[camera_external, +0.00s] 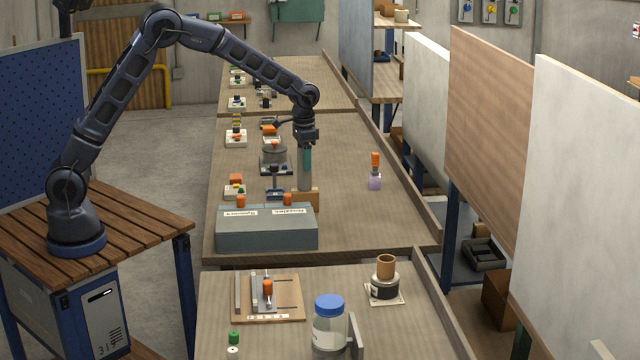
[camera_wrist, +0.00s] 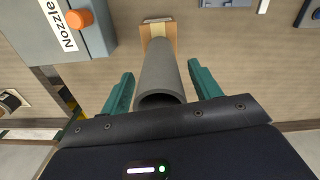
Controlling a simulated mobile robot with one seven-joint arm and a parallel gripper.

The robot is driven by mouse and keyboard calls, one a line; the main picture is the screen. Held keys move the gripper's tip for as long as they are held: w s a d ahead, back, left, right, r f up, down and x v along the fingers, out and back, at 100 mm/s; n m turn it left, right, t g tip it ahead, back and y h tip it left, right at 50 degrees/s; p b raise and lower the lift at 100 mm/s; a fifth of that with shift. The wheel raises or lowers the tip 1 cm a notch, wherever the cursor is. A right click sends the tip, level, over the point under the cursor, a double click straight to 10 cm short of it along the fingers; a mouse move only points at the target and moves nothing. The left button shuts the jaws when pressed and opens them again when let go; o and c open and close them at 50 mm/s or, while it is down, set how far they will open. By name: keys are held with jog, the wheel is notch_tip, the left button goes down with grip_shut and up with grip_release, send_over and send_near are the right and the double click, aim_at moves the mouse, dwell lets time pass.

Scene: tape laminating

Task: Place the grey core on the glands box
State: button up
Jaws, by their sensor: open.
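The grey core (camera_wrist: 160,70) is a hollow grey tube standing upright on a small wooden block (camera_wrist: 157,25). In the external view the core (camera_external: 304,181) rises behind the grey box, with the wooden block (camera_external: 312,200) at its foot. My gripper (camera_wrist: 162,88) is open, with a teal finger on each side of the core and visible gaps between. In the external view my gripper (camera_external: 306,160) points down at the core's upper part. I can read no "glands" label; the grey box (camera_external: 266,238) has labels that look like "Spacers" and "Nozzles".
Orange knobs (camera_external: 287,199) top the grey box, close in front of the core. A dark grey round device (camera_external: 274,158) stands behind left. An orange and lilac item (camera_external: 375,172) stands to the right. The table's right middle is mostly clear.

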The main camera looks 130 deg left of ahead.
notch_tip(320, 180, up, 12)
jog(key=shift+f, duration=0.1)
dwell(0.5)
jog(key=w+d+r+m+t, duration=0.15)
jog(key=d+r, duration=0.25)
jog(key=d, duration=0.8)
jog(key=w+d+r+m, duration=0.15)
jog(key=d+r, duration=0.25)
jog(key=d, duration=0.9)
jog(key=w+d+r+m+t, duration=0.15)
jog(key=d+r, duration=0.35)
jog(key=d, duration=0.7)
jog(key=s+d+m, duration=0.2)
jog(key=s+d, duration=0.2)
jog(key=d, duration=0.4)
jog(key=s+d+m, duration=0.1)
jog(key=s+d, duration=0.2)
jog(key=d, duration=0.4)
jog(key=s+d+f+m+t, duration=0.1)
jog(key=s+d+f+m, duration=0.2)
jog(key=s+d, duration=0.9)
notch_tip(320, 180, down, 2)
jog(key=shift+s+f+t, duration=0.1)
jog(key=shift+s+t, duration=0.2)
jog(key=shift+s, duration=0.1)
